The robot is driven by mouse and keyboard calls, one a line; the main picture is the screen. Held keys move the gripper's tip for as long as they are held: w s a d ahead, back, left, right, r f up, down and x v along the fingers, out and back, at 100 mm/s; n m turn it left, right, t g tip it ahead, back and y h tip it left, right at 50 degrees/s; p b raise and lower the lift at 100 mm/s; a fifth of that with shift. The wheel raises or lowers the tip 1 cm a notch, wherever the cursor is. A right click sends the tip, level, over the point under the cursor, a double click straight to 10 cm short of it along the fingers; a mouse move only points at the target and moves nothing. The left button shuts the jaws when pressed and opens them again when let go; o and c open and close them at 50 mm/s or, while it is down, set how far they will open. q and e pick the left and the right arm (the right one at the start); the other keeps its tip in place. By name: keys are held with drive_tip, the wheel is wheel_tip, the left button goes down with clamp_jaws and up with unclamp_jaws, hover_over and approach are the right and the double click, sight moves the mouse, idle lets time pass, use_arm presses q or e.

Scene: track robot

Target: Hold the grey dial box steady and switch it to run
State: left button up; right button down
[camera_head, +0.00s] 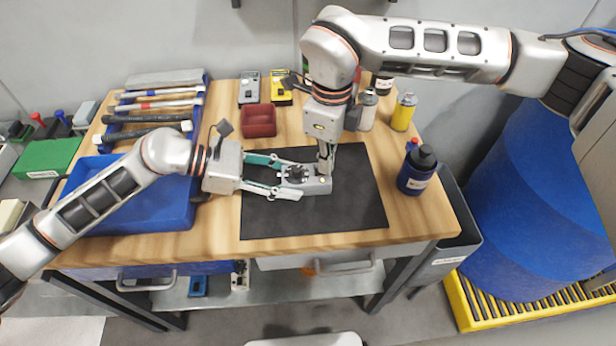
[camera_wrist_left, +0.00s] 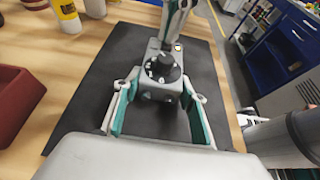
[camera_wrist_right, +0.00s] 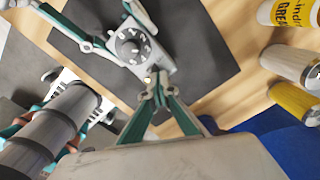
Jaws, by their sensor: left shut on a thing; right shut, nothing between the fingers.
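The grey dial box (camera_head: 318,184) lies on the black mat (camera_head: 270,218) on the workbench. Its round black dial with white marks (camera_wrist_left: 162,68) faces up, and a small lit yellowish button sits beside it. My left gripper (camera_head: 290,181) is shut on the box from the left, one finger along each side. My right gripper (camera_head: 326,168) comes down from above with its fingertips together, at the box's end by the lit button (camera_wrist_right: 148,78). I cannot tell whether these fingertips touch the box. The dial also shows in the right wrist view (camera_wrist_right: 132,46); its setting is too small to read.
A blue tray (camera_head: 150,222) and a rack of hammers stand left of the mat. A dark red bin (camera_head: 259,121) is behind it. Several bottles and cans, including a yellow one (camera_head: 403,112) and a dark blue one (camera_head: 417,172), stand to the right. The mat's front is clear.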

use_arm(q)
drive_tip(key=shift+s+d+r, duration=0.15)
drive_tip(key=shift+s, duration=0.05)
use_arm(e)
drive_tip(key=shift+s+d+f, duration=0.1)
drive_tip(key=shift+s+f, duration=0.05)
drive_tip(key=shift+f, duration=0.7)
drive_tip(key=shift+r, duration=0.1)
use_arm(q)
drive_tip(key=shift+w, duration=0.1)
use_arm(e)
drive_tip(key=shift+w+r, duration=0.25)
drive_tip(key=shift+r, duration=0.75)
use_arm(q)
drive_tip(key=shift+w, duration=0.1)
use_arm(e)
drive_tip(key=shift+s+r, duration=0.1)
drive_tip(key=shift+r, duration=2.05)
use_arm(q)
drive_tip(key=o, duration=1.6)
drive_tip(key=shift+c, duration=0.2)
drive_tip(key=shift+a, duration=0.2)
